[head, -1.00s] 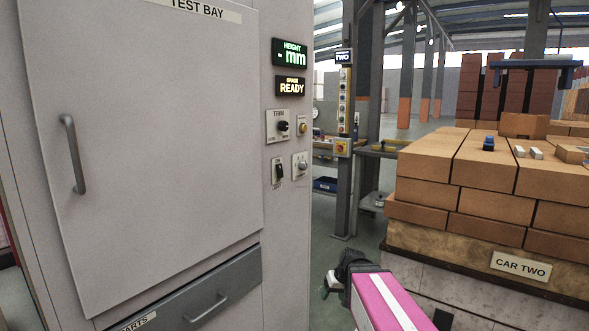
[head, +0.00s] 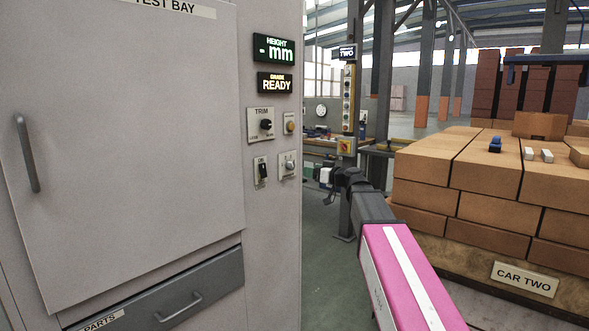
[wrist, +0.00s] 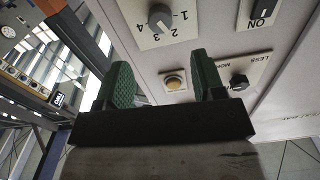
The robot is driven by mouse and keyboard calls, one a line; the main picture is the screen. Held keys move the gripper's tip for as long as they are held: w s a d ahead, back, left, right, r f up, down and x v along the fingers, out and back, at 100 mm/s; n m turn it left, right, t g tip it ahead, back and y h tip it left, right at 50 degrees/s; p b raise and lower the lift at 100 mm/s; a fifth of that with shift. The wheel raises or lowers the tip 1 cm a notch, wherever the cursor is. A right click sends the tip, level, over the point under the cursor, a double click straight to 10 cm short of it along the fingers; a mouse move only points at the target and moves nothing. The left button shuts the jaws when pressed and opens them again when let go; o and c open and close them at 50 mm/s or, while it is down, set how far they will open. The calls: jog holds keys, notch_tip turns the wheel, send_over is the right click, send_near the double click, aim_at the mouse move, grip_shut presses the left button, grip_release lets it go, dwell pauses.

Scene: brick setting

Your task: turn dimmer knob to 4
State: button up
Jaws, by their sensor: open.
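The dimmer knob (wrist: 160,17) is a grey round knob on a pale plate marked 1 to 4, at the top of the wrist view. I cannot tell for sure which number it points to. In the head view the knob (head: 289,165) is at the lower right of the panel controls. My gripper (wrist: 160,66) is open and empty, with two green-padded fingers. Its fingers point at the panel, apart from the knob, with the amber button between them in the wrist view. In the head view my gripper (head: 325,178) is small, right of the panel's edge.
The amber button (wrist: 175,82), the LESS/MORE trim knob (wrist: 238,81) and the ON switch (wrist: 262,10) are close by on the panel. The cabinet door (head: 125,150) and drawer (head: 165,290) are at left. A brick stack (head: 490,180) stands at right. Floor between is clear.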

aim_at(293, 167)
jog(key=x, duration=0.9)
jog(key=shift+w+a, duration=0.2)
jog(key=shift+a, duration=0.1)
jog(key=shift+c, duration=0.4)
jog(key=c, duration=0.9)
